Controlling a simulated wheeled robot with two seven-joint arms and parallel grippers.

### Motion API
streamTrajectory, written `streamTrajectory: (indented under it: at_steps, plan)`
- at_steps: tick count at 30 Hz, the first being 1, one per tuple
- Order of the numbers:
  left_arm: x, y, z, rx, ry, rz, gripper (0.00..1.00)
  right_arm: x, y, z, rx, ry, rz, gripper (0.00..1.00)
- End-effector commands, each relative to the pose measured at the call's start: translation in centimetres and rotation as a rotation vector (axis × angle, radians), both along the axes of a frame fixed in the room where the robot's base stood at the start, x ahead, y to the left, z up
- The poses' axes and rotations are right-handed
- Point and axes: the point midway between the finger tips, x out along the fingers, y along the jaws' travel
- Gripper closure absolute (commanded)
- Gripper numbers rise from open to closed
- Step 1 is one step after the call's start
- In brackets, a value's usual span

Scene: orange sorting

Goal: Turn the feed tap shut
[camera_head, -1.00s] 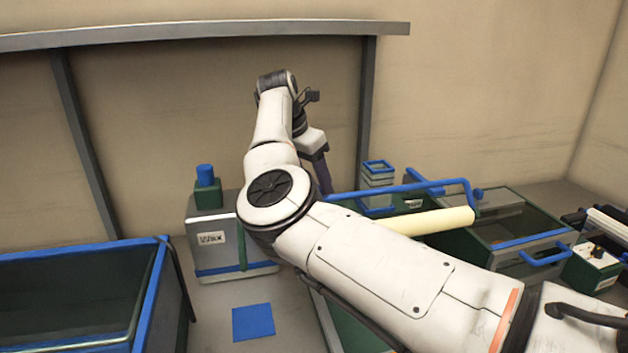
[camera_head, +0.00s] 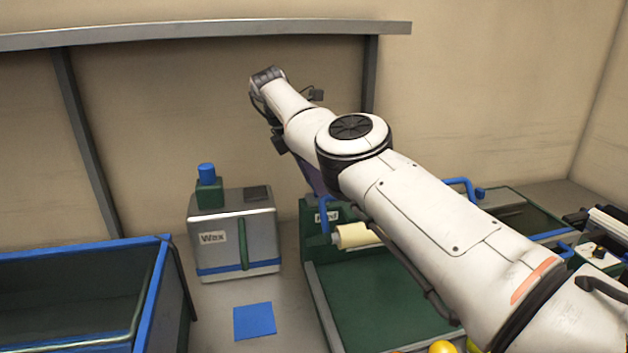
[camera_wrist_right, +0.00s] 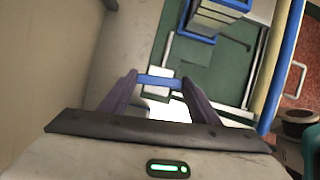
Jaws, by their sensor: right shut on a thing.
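The feed unit (camera_head: 308,232), a green housing with a label that seems to read "Feed", stands right of the centre in the head view. My right gripper (camera_wrist_right: 160,84) has its two purple-grey fingers on either side of a short blue bar (camera_wrist_right: 160,81) in the right wrist view. This bar looks like the handle of the feed tap, and the gripper is shut on it. In the head view only a purple finger shows beside the feed unit's top; my forearm hides the tap. How far the tap is turned cannot be told. My left gripper is not in view.
A grey wax box (camera_head: 228,232) with a blue-capped top stands left of the feed unit. A blue-rimmed bin (camera_head: 80,250) is at the left. A cream roller (camera_head: 357,235) lies above a green tray (camera_head: 375,300). Oranges (camera_head: 440,347) show at the bottom edge.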

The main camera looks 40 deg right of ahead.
Motion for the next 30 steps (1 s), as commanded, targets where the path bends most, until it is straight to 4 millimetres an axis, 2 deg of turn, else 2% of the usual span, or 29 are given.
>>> streamTrajectory:
  at_steps: [14, 15, 18, 26, 30]
  plan:
    - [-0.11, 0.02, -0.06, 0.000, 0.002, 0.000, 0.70, 0.01, 0.02, 0.06, -0.001, -0.004, -0.010, 0.66]
    - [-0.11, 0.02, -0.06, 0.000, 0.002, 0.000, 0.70, 0.01, 0.02, 0.06, -0.001, -0.004, -0.010, 0.42]
    - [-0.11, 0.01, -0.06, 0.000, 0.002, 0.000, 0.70, 0.00, 0.03, 0.05, 0.000, -0.004, -0.009, 0.25]
    - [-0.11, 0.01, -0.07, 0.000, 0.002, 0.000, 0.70, -0.02, 0.04, 0.05, 0.000, -0.003, -0.009, 0.25]
    - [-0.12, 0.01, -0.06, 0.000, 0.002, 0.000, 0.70, -0.05, 0.14, 0.77, -0.002, -0.004, -0.011, 0.25]
